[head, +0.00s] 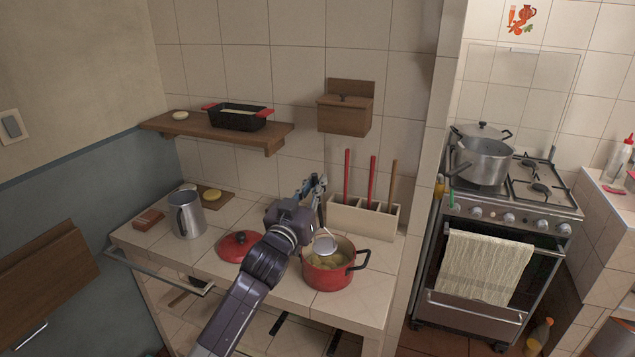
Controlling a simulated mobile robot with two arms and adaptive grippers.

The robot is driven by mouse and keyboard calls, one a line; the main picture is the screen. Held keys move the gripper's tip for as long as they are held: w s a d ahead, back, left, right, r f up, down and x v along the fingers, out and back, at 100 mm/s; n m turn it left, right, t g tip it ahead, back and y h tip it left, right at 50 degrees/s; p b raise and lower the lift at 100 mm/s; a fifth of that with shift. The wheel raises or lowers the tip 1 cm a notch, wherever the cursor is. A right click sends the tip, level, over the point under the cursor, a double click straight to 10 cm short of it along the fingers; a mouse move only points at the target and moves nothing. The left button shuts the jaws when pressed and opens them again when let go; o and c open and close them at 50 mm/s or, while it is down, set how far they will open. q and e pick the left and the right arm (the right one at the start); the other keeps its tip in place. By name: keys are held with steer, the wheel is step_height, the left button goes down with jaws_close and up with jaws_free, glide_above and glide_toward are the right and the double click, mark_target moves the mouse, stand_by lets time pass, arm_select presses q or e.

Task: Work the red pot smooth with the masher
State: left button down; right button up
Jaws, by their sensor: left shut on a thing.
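The red pot (328,280) stands on the tiled counter with yellowish chunks (326,259) inside it. My left gripper (316,189) is above and behind the pot, shut on the masher. The masher's round grey head (325,244) shows over the pot's far rim, below the gripper. I cannot tell whether it touches the chunks. The masher's grip is mostly hidden by the gripper. The red lid (238,245) lies on the counter left of the pot, partly behind my left arm. My right gripper is not in view.
A utensil holder (350,216) with red and wooden handles stands behind the pot. A metal jug (186,214), a small board (213,201) and a brown block (148,220) are at the left. A wall shelf (188,124) holds a black baking dish (238,117). The stove is at the right.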

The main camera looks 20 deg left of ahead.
mark_target(319, 213)
arm_select(q)
steer(key=shift+f, duration=0.5)
steer(key=shift+w+f+b, duration=0.25)
steer(key=shift+f+b, duration=0.5)
steer(key=shift+w+d+f+b, duration=0.1)
steer(key=shift+f+b, duration=0.5)
steer(key=shift+f, duration=0.2)
steer(key=shift+w+d+f+b, duration=0.1)
steer(key=shift+f+b, duration=0.5)
steer(key=shift+f, duration=0.15)
steer(key=shift+w+d+f+b, duration=0.1)
steer(key=shift+w+f+b, duration=0.05)
steer(key=shift+f+b, duration=1.05)
steer(key=shift+f, duration=0.2)
